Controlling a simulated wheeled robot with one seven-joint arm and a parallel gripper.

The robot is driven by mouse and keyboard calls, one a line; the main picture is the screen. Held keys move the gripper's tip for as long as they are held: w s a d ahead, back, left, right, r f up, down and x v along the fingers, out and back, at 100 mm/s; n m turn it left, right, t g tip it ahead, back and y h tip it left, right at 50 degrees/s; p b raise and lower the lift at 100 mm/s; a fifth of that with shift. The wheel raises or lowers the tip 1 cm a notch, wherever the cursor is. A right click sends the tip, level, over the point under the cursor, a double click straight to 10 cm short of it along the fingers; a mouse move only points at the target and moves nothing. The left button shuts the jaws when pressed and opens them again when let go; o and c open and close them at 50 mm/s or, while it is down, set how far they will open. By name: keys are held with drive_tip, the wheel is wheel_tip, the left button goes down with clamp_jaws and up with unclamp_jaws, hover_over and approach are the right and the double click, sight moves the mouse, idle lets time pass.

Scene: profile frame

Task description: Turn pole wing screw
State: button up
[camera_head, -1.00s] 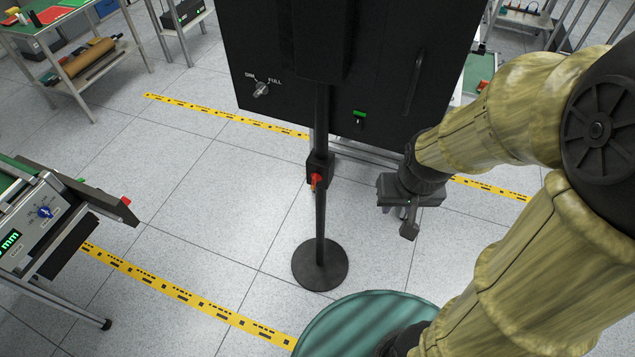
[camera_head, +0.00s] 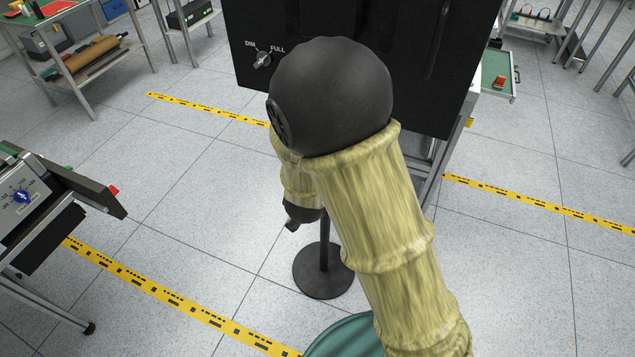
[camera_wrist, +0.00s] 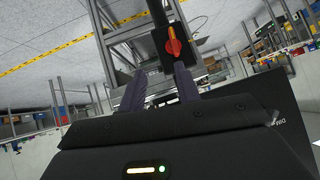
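In the wrist view the wing screw (camera_wrist: 173,43), red with an orange-yellow part, sits on a black clamp block (camera_wrist: 160,47). My gripper (camera_wrist: 160,70) is open and empty, with its two dark fingers apart. The screw lies beyond the fingertips, nearer the right-hand finger; no contact can be made out. In the head view the dark pole (camera_head: 324,230) rises from its round base (camera_head: 322,283). My arm hides the screw, the clamp and most of my gripper there.
A black panel (camera_head: 460,85) with a DIM/FULL knob (camera_head: 262,60) stands behind the pole. A bench with a blue dial (camera_head: 22,196) is at left. A green round top (camera_head: 345,335) is at the bottom.

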drive_tip(key=s+a+f+m+t+h+b, duration=0.1)
drive_tip(key=s+a+f+t+h+b, duration=0.3)
drive_tip(key=a+f+t+b, duration=0.3)
drive_tip(key=shift+s+f+h+b, duration=0.35)
drive_tip(key=shift+s+h+b, duration=0.05)
drive_tip(key=shift+b, duration=0.4)
drive_tip(key=shift+a, duration=0.1)
drive_tip(key=x, duration=1.7)
drive_tip(key=shift+w, duration=0.25)
drive_tip(key=shift+f, duration=0.1)
clamp_jaws()
